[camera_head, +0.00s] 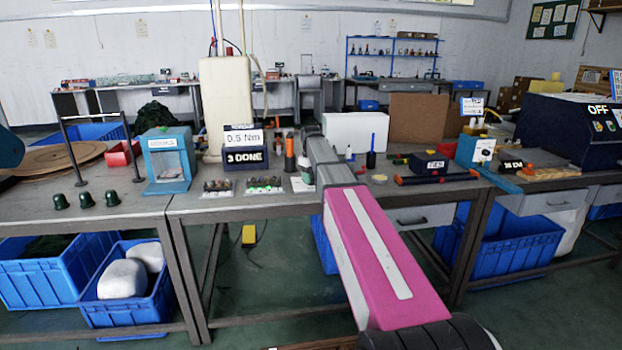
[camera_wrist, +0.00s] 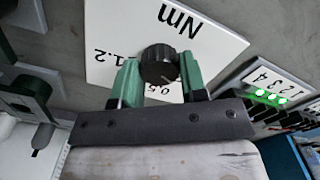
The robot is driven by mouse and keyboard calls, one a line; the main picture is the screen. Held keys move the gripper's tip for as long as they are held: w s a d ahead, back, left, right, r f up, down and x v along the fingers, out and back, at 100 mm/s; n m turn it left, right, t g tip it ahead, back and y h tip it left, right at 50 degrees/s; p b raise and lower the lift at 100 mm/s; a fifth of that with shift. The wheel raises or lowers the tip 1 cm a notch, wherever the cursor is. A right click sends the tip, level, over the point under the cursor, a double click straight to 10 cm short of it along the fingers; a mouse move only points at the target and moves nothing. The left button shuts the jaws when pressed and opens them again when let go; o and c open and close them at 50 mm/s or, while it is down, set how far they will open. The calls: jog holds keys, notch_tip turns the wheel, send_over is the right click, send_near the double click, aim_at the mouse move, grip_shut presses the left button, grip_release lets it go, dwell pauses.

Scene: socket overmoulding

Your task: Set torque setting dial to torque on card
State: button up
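The torque card (camera_head: 243,138) reads 0.5 Nm and stands on a dark box marked 3 DONE. In the wrist view, the dial (camera_wrist: 159,65) is a round black knob on a white plate (camera_wrist: 210,35) marked Nm, 1.2 and 0.5. The 0.5 mark is partly hidden behind my gripper; I cannot read the knob's pointer clearly. My gripper (camera_wrist: 160,72) has its two green fingers on either side of the knob. They look very close to its sides, but I cannot tell whether they press on it. In the head view my arm hides the fingertips.
A lit numbered panel (camera_wrist: 270,97) lies right of the plate in the wrist view.

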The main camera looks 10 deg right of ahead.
jog(key=shift+m, duration=0.3)
jog(key=shift+c, duration=0.4)
jog(key=m, duration=0.3)
jog(key=shift+m, duration=2.6)
jog(key=o, duration=0.9)
notch_tip(320, 180, up, 11)
jog(key=shift+f, duration=0.1)
